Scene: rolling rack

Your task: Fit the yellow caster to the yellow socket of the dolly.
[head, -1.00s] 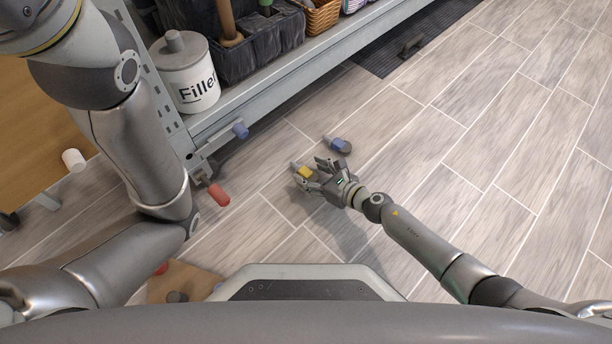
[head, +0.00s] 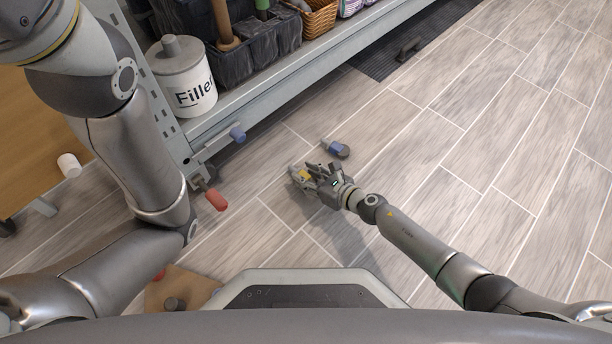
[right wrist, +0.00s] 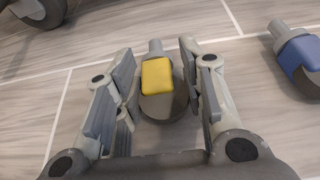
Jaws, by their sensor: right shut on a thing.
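The yellow caster (head: 305,175) lies on the floor, with a grey wheel and stem. In the right wrist view the caster (right wrist: 157,77) sits between the fingers, its stem pointing away. My right gripper (right wrist: 155,82) is shut on it; in the head view the gripper (head: 308,174) is low at the floor, beyond the shelf's front edge. I cannot make out a yellow socket. My left gripper is outside the view.
A blue caster (head: 336,149) lies close beyond the gripper; it also shows in the right wrist view (right wrist: 300,52). A white filler tub (head: 184,80) and dark bins (head: 250,50) stand on the rack. Open floor (head: 500,140) spreads to the right.

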